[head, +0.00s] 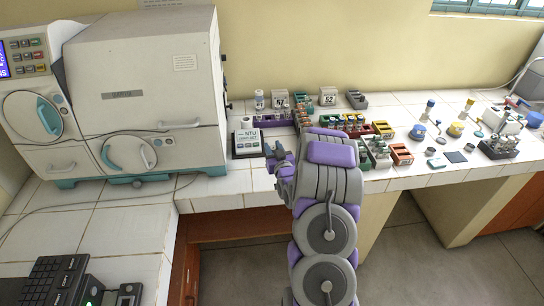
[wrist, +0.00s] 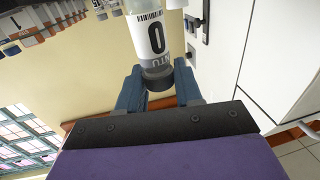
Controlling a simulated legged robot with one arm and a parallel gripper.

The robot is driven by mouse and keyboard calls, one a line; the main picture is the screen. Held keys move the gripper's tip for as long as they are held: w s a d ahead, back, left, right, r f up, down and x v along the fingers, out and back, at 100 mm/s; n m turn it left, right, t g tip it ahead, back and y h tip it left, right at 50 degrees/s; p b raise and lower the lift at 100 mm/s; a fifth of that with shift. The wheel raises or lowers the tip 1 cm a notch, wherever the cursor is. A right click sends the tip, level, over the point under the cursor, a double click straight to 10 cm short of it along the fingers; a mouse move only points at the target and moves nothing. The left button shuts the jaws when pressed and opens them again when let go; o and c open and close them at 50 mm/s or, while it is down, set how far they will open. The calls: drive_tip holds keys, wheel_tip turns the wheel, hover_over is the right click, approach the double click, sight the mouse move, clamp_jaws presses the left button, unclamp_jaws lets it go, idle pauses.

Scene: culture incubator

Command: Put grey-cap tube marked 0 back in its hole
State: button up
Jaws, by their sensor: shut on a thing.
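The tube marked 0 (wrist: 152,35) shows large in the wrist view, with a clear body, a white label with a black 0 and a barcode, and a dark grey cap (wrist: 157,78). The cap end sits between the two blue fingers of my gripper (wrist: 158,85), which is shut on it. The tube's far end runs out of the top of the picture. In the head view my gripper (head: 273,155) is near the counter's front edge, right of the small NTU meter (head: 247,142). I cannot make out the tube there. Its hole cannot be picked out.
A purple rack (head: 274,122) stands behind my gripper, with several coloured racks to its right, including a red-brown one (head: 401,154). A large white cabinet machine (head: 150,90) fills the left. Bare counter tiles (head: 228,185) lie front left of my gripper.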

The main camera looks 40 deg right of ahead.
drive_tip(key=shift+w+f, duration=0.1)
drive_tip(key=shift+w, duration=0.5)
drive_tip(key=shift+f+b, duration=0.65)
drive_tip(key=shift+f, duration=1.1)
drive_tip(key=o, duration=1.1)
drive_tip(key=shift+r, duration=0.1)
drive_tip(key=p+v, duration=0.2)
drive_tip(key=v, duration=1)
